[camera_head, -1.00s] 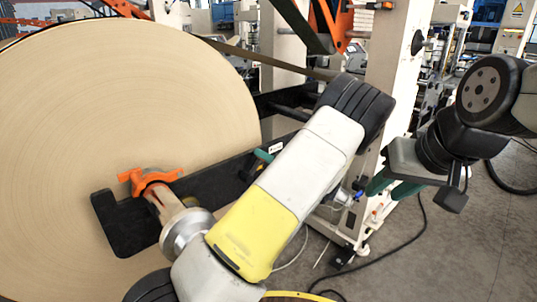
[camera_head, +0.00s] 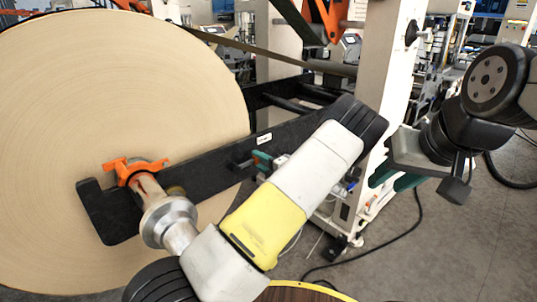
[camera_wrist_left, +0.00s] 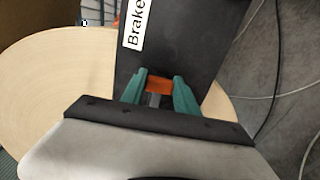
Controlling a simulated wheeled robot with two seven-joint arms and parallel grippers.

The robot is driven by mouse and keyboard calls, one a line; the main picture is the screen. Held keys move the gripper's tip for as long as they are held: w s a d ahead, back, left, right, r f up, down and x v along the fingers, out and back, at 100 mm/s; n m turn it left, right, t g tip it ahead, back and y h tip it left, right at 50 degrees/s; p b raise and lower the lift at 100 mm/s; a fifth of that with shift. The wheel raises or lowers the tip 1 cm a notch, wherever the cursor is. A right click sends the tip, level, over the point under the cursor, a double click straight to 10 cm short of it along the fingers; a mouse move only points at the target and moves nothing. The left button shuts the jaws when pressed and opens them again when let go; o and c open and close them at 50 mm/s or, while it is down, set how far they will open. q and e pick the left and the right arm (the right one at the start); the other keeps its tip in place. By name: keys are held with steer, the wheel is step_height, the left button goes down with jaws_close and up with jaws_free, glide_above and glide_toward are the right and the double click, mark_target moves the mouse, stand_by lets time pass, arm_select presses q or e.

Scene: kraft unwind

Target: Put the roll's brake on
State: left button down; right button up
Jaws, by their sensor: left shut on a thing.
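The large kraft paper roll (camera_head: 140,80) stands at the left, carried by a black arm (camera_head: 215,160) with an orange clamp (camera_head: 135,168) at its core end. In the left wrist view, a "Brake" label (camera_wrist_left: 134,24) is on the black arm (camera_wrist_left: 177,40). The teal fingers of my left gripper (camera_wrist_left: 158,92) are shut on an orange brake handle (camera_wrist_left: 159,85) with a grey part below it. In the head view my left gripper (camera_head: 260,160) is by the black arm, largely hidden by my forearm. My right gripper (camera_head: 392,180) is open and empty, right of the white post.
A white machine post (camera_head: 392,80) stands between the black arm and my right arm. Dark bars (camera_head: 300,100) run behind the roll arm. A black cable (camera_head: 395,240) lies on the grey floor (camera_head: 460,245), which is clear at the right.

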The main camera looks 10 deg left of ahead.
arm_select(q)
steer(key=shift+f+m, duration=0.3)
steer(key=c, duration=0.9)
jaws_free()
steer(key=shift+r, duration=0.1)
